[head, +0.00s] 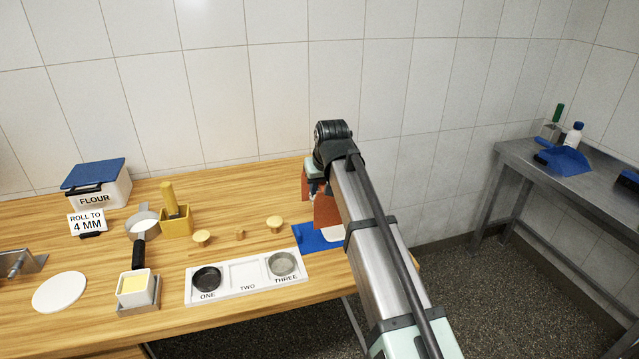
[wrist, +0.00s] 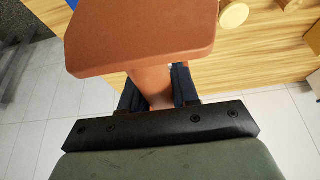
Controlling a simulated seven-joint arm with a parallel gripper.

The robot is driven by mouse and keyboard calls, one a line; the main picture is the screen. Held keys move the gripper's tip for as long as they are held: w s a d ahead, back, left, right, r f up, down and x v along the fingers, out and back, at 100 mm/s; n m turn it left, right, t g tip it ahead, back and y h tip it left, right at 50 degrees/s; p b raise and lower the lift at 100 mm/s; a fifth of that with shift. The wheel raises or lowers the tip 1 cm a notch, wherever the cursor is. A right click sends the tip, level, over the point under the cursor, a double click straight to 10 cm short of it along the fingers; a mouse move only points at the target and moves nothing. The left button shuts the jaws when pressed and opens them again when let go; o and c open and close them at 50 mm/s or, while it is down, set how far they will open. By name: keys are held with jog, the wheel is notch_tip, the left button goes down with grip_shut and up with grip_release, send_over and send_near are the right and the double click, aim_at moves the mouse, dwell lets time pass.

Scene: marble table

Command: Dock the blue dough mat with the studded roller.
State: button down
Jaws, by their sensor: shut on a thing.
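The blue dough mat (head: 313,244) lies near the right end of the wooden table, with a pale piece of dough (head: 333,233) on it. My arm hides much of its right side. My gripper (head: 314,188) is above and behind the mat. In the wrist view my gripper (wrist: 158,88) is shut on the narrow neck of a reddish-brown tool (wrist: 140,35), whose broad slab-like part spreads beyond the fingers. The brown tool (head: 327,211) also shows in the head view, partly behind my arm. I see no studs on it, and cannot tell whether it is the studded roller.
Small wooden pieces (head: 275,223), a yellow holder (head: 176,222), a sieve (head: 143,220) and a flour bin (head: 97,187) stand farther left. A tiled wall is behind.

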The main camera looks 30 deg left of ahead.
jog(key=shift+f, duration=3.05)
jog(key=shift+f, duration=0.85)
jog(key=shift+w+d, duration=4.15)
jog(key=shift+s+a, duration=2.1)
jog(key=shift+s+a, duration=1.05)
